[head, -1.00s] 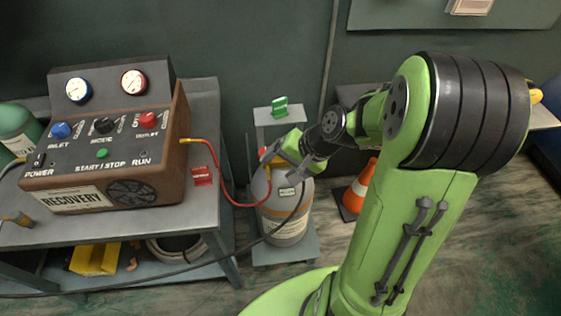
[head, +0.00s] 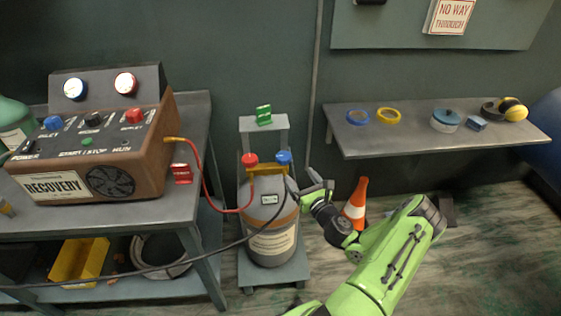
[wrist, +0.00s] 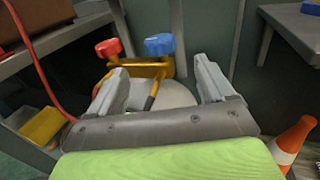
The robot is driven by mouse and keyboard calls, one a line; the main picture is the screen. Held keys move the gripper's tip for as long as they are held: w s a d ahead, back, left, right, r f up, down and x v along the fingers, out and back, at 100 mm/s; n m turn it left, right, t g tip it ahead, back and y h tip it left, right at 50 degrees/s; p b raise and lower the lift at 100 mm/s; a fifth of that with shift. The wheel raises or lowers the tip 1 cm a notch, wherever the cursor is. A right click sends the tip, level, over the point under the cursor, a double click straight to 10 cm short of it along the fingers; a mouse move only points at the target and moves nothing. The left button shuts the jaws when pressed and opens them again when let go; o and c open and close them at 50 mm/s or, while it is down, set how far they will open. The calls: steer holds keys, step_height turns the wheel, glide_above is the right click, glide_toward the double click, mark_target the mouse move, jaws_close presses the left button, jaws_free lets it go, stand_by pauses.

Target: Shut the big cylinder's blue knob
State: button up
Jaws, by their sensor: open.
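My gripper (head: 308,186) is just right of the cylinder top, apart from the blue knob. In the wrist view my gripper (wrist: 162,85) is open and empty. The blue knob (wrist: 159,45) shows beyond and between the fingers, and the red knob (wrist: 108,48) is beyond the left finger.
The recovery machine (head: 95,150) stands on the left bench, its red hose (head: 217,185) running to the cylinder. A dark hose passes in front of the cylinder. An orange cone (head: 356,203) stands on the floor behind my arm. A wall shelf (head: 420,140) is at right.

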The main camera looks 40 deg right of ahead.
mark_target(287, 161)
steer(key=b+x, duration=0.2)
steer(key=x, duration=1)
steer(key=shift+s+a, duration=0.1)
steer(key=shift+c, duration=0.2)
steer(key=c, duration=0.9)
